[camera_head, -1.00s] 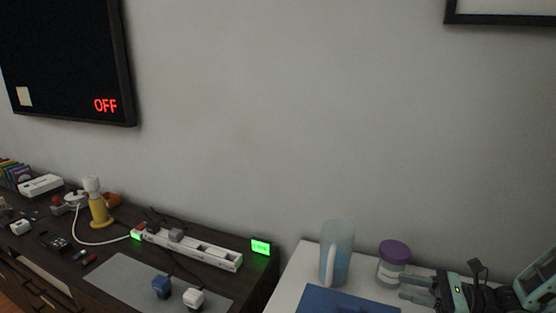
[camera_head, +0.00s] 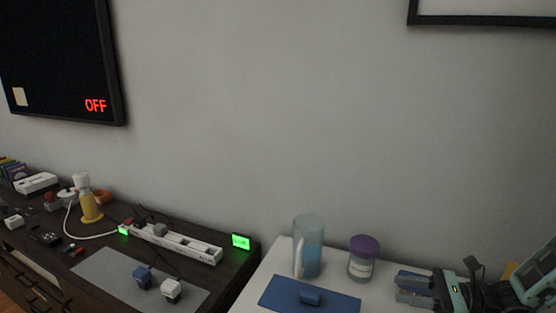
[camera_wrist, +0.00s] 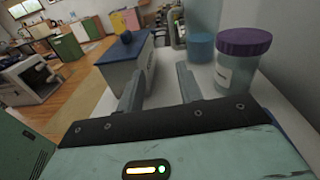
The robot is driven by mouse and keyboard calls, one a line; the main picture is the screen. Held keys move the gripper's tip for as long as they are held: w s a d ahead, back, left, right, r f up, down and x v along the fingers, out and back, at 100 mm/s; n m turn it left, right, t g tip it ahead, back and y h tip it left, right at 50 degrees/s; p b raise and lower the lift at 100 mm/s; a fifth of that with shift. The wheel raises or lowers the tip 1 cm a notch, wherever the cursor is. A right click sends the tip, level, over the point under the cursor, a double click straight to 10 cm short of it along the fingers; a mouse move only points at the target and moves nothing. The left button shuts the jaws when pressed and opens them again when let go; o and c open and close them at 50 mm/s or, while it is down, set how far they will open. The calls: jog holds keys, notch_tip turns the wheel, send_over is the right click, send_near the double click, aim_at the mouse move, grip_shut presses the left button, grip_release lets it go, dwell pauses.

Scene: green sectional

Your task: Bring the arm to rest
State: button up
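My gripper (camera_head: 412,289) is at the lower right in the head view, above the white surface (camera_head: 385,297) and right of a purple-lidded jar (camera_head: 361,268). In the wrist view, my gripper (camera_wrist: 160,88) shows two grey fingers spread apart with nothing between them. The jar (camera_wrist: 240,62) stands close to the right finger there, apart from it. My arm runs off the right edge of the head view, so most of it is hidden.
A translucent blue jug (camera_head: 310,248) and a blue lid with a handle (camera_head: 290,295) are left of the jar. A wall screen (camera_head: 60,60) reads OFF.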

jog(key=s+a+r+n+g+h, duration=0.3)
jog(key=s+a+n+g+h, duration=0.1)
jog(key=s+a+n+g, duration=0.25)
jog(key=s+a+r+n+g+h, duration=0.35)
jog(key=s+a+n+g, duration=0.2)
jog(key=n, duration=0.25)
jog(key=s+a+r+n+t+h, duration=0.1)
jog(key=s+r+n+t+h, duration=0.2)
jog(key=s+n, duration=0.3)
jog(key=s+a+r+n+t+h, duration=0.1)
jog(key=s+r+n+t+h, duration=0.2)
jog(key=n, duration=0.5)
jog(key=shift+s+a+r+t+h, duration=0.35)
jog(key=shift+s+r+h, duration=0.2)
jog(key=shift+s+h, duration=0.95)
jog(key=shift+s, duration=0.1)
